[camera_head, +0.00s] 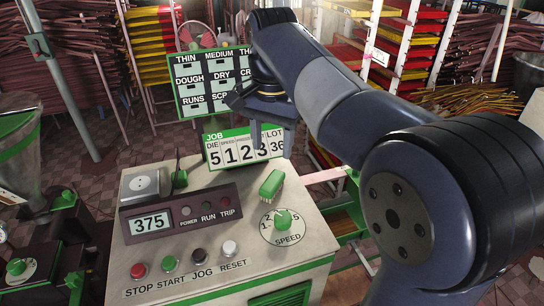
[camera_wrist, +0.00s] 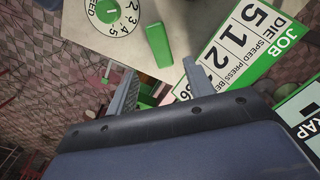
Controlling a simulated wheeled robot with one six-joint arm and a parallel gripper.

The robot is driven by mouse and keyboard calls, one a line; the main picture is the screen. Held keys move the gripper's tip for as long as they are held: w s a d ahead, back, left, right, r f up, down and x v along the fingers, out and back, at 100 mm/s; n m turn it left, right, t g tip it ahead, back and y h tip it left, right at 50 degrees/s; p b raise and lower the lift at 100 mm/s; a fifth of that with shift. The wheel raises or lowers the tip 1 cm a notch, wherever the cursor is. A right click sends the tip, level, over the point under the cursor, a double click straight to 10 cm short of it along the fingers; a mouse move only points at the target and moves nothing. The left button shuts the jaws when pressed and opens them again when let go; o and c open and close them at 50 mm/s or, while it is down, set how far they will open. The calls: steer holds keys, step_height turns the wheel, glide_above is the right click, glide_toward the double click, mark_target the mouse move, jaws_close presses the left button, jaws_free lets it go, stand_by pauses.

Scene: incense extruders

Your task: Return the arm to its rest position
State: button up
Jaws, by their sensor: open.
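My gripper (camera_head: 272,142) is open and empty at the end of my raised arm. In the head view it hangs in front of the right part of the JOB board (camera_head: 243,147), partly covering it. In the wrist view the two fingers of my gripper (camera_wrist: 160,68) stand apart with nothing held between them. Beyond them lie a green-topped brush-like block (camera_wrist: 158,45) and the JOB board (camera_wrist: 245,45). I cannot tell whether the fingers touch the board.
A control console (camera_head: 222,262) with a 375 display, buttons and a SPEED knob (camera_head: 283,220) stands below. A label rack (camera_head: 212,80) stands behind the JOB board. Shelves with red and yellow trays (camera_head: 400,50) are at the back. A machine (camera_head: 25,175) stands left.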

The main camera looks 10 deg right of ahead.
mark_target(272, 181)
steer(key=shift+r, duration=0.4)
steer(key=shift+f, duration=0.15)
step_height(272, 181, down, 11)
steer(key=shift+f+b, duration=0.2)
steer(key=shift+b, duration=0.25)
steer(key=shift+r, duration=1.65)
